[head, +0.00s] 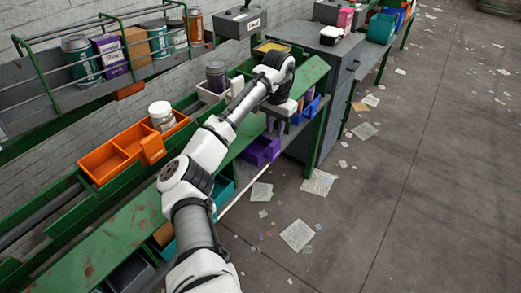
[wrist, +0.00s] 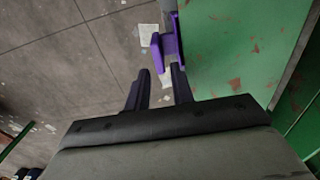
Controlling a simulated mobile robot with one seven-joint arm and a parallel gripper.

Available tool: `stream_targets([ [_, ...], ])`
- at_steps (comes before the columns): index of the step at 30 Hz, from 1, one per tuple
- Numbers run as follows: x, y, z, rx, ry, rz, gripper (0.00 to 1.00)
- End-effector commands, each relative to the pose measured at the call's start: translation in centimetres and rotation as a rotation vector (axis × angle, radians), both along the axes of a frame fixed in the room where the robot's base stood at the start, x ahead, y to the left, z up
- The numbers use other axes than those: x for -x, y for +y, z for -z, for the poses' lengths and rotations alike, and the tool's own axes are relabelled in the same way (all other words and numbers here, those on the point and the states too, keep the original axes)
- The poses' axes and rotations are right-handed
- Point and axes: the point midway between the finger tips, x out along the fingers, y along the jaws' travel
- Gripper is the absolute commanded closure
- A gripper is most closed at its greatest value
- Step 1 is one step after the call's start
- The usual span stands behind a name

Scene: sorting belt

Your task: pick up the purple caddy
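The purple caddy (head: 261,151) sits low, under the edge of the green sloped board, in the head view. In the wrist view part of it (wrist: 157,52) shows beside the green board, just beyond my fingertips; the rest is hidden by the board. My gripper (wrist: 160,69) is open, its two dark fingers apart with nothing between them. The near purple part lies ahead of the gap, apart from the fingers as far as I can tell.
The green board (head: 130,230) runs along the bench close to my arm. A grey cabinet (head: 335,95) stands to the right. The floor at right is open, with scattered papers (head: 298,235).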

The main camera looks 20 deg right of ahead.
Motion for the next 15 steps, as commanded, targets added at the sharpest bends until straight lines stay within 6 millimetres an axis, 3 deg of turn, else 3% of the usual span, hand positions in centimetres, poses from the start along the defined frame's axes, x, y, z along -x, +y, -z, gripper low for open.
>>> stream_targets([
  [10, 0.2, -0.2, 4.2, 0.000, 0.000, -0.001, 0.76],
  [15, 0.2, -0.2, 5.3, 0.002, -0.001, 0.000, 0.76],
])
